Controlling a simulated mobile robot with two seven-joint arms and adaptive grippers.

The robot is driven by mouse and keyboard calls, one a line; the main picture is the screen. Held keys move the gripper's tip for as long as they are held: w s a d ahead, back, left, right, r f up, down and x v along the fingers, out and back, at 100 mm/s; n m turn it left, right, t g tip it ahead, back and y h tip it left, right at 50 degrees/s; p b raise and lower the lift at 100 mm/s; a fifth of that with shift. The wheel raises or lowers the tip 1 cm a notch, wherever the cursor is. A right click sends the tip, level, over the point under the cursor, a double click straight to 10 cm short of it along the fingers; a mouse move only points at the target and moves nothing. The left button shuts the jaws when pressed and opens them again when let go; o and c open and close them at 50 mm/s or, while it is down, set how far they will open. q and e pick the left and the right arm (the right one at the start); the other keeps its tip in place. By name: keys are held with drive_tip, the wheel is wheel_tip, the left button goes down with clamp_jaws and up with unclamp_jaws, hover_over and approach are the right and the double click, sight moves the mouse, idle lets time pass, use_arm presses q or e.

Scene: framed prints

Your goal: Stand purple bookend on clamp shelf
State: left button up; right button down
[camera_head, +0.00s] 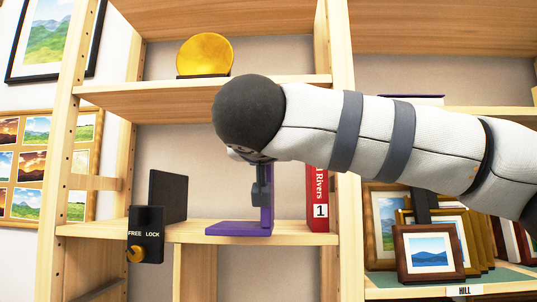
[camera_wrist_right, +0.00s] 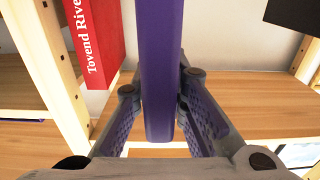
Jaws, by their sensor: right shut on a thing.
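The purple bookend (camera_head: 238,229) stands upright at the clamp shelf (camera_head: 288,236), its flat base at the board's surface and its upright plate toward the red book. Whether the base fully touches the board is hard to tell. My right gripper (camera_head: 262,188) is shut on the upright plate from above; my arm partly hides it. In the right wrist view the purple plate (camera_wrist_right: 158,60) runs between both fingers of the right gripper (camera_wrist_right: 160,88). The clamp (camera_head: 146,235) is black, marked FREE and LOCK, with an orange knob at the FREE side. My left gripper is not in view.
A black upright plate (camera_head: 167,195) stands left of the bookend, with a gap between. A red book (camera_head: 318,198) marked 1 stands close on the right. A yellow disc (camera_head: 205,55) is on the shelf above. Framed prints (camera_head: 430,252) fill the right bay.

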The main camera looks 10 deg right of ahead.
drive_tip(key=shift+x, duration=2.6)
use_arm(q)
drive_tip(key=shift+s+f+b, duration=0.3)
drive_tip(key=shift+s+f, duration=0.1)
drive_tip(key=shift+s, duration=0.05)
use_arm(e)
drive_tip(key=x, duration=1)
drive_tip(key=shift+w+f, duration=0.3)
drive_tip(key=shift+f, duration=0.2)
drive_tip(key=c, duration=1.5)
unclamp_jaws()
drive_tip(key=shift+d, duration=0.1)
drive_tip(key=shift+c, duration=0.2)
drive_tip(key=v, duration=1.2)
